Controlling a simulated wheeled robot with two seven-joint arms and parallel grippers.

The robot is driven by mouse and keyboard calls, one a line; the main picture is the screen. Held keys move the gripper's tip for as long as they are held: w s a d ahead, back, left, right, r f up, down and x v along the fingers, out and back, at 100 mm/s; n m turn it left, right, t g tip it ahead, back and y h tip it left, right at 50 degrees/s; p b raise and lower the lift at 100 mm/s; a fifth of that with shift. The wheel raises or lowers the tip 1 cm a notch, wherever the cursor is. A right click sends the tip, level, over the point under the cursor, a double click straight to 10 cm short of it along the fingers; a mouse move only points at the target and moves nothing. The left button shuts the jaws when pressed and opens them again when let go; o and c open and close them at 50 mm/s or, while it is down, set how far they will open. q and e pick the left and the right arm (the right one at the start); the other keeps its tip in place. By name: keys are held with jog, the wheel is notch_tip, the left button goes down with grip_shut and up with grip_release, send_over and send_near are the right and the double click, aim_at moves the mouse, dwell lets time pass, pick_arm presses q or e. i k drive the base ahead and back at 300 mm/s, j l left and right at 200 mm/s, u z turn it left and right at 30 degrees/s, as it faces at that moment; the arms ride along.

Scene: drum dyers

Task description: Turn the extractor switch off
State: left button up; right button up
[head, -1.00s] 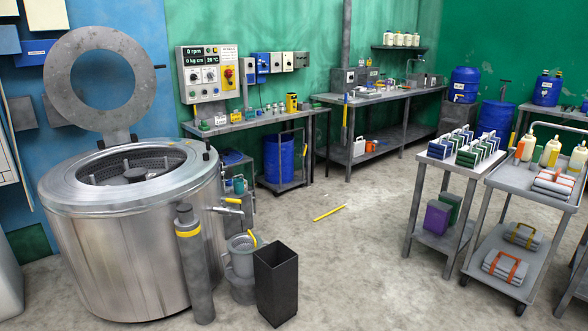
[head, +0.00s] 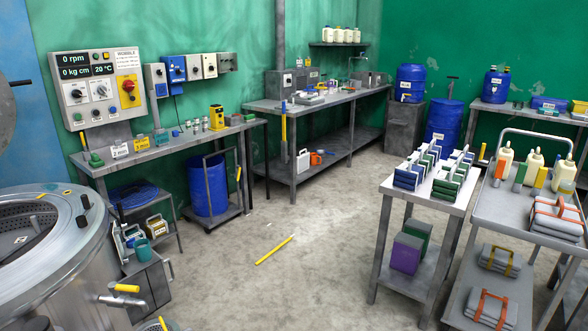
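A grey control panel (head: 99,112) is on the green wall at the left, with displays reading 0 rpm, 0 kg cm and 20 °C. At its right side is a red knob (head: 128,86) on a yellow plate. Right of the panel hangs a row of wall boxes: a grey one (head: 156,76), a blue one (head: 174,69) and several smaller grey ones (head: 209,65). I cannot tell which of these is the extractor switch, as labels are too small to read. Neither of my grippers is in view.
The steel drum machine (head: 40,285) fills the lower left. A cluttered bench (head: 165,150) stands below the panel, with a blue barrel (head: 208,185) beneath. A table (head: 425,190) and trolley (head: 480,205) stand right.

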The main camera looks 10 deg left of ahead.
aim_at(130, 85)
jog(key=i+l+z, duration=0.1)
jog(key=i+z, duration=0.25)
jog(key=i, duration=0.3)
jog(key=i+j+z, duration=0.1)
jog(key=i+z, duration=0.25)
jog(key=i, duration=0.3)
jog(key=i+u, duration=0.4)
jog(key=i, duration=0.15)
jog(key=i+l+u, duration=0.1)
jog(key=i+u, duration=0.3)
jog(key=i+j+u, duration=0.15)
jog(key=i+u, duration=0.2)
jog(key=i, duration=0.15)
jog(key=i+u, duration=0.35)
jog(key=i, duration=0.15)
jog(key=i+l+u, duration=0.15)
jog(key=i+u, duration=0.2)
jog(key=i, duration=0.15)
jog(key=i+j+u, duration=0.15)
jog(key=i, duration=0.55)
jog(key=i+j+u, duration=0.2)
jog(key=i, duration=0.5)
jog(key=i+j+z, duration=0.1)
jog(key=i+j, duration=0.15)
